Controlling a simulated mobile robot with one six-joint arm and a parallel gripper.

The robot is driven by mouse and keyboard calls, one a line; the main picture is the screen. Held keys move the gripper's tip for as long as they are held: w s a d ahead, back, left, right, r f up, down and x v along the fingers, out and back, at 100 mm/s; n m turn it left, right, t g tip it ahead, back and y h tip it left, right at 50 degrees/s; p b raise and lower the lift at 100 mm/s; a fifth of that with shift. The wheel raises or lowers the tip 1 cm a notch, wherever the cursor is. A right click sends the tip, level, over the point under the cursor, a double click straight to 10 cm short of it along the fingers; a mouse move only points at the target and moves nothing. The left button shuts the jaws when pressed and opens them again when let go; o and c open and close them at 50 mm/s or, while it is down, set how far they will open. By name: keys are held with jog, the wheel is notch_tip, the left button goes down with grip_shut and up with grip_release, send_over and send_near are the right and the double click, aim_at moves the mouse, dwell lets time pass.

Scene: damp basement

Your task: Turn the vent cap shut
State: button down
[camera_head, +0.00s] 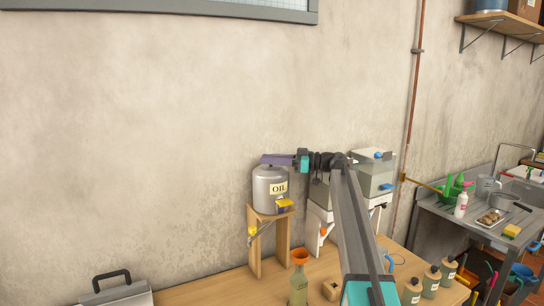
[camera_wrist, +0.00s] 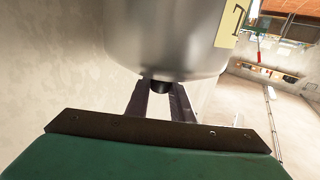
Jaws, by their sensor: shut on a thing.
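The grey metal oil can (camera_head: 268,192), with a cream "OIL" label, stands on a wooden stand (camera_head: 283,248). A yellow tap (camera_head: 285,203) is low on its front. My gripper (camera_head: 270,159) reaches in from the right, level with the can's top. In the wrist view the can (camera_wrist: 165,35) appears upside down. The small dark vent cap (camera_wrist: 160,86) shows there between the two fingers of my gripper (camera_wrist: 162,92), which are shut on it. The cap's turn angle cannot be made out. In the head view the gripper hides the cap.
A green bottle with an orange funnel (camera_head: 300,257) stands on the bench (camera_head: 225,285) before the stand. A grey-white box unit (camera_head: 372,172) stands right behind my arm. Several small bottles (camera_head: 430,280) are at the right. The wall is close behind the can.

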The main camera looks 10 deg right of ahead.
jog(key=shift+w+d+r, duration=0.15)
jog(key=shift+d+r, duration=0.05)
jog(key=shift+d, duration=0.05)
jog(key=c, duration=1.5)
grip_release()
jog(key=shift+f, duration=0.1)
jog(key=shift+c, duration=0.2)
jog(key=shift+a, duration=0.1)
jog(key=shift+b+v, duration=0.5)
jog(key=shift+v, duration=0.4)
jog(key=p+v, duration=0.1)
jog(key=v, duration=1.1)
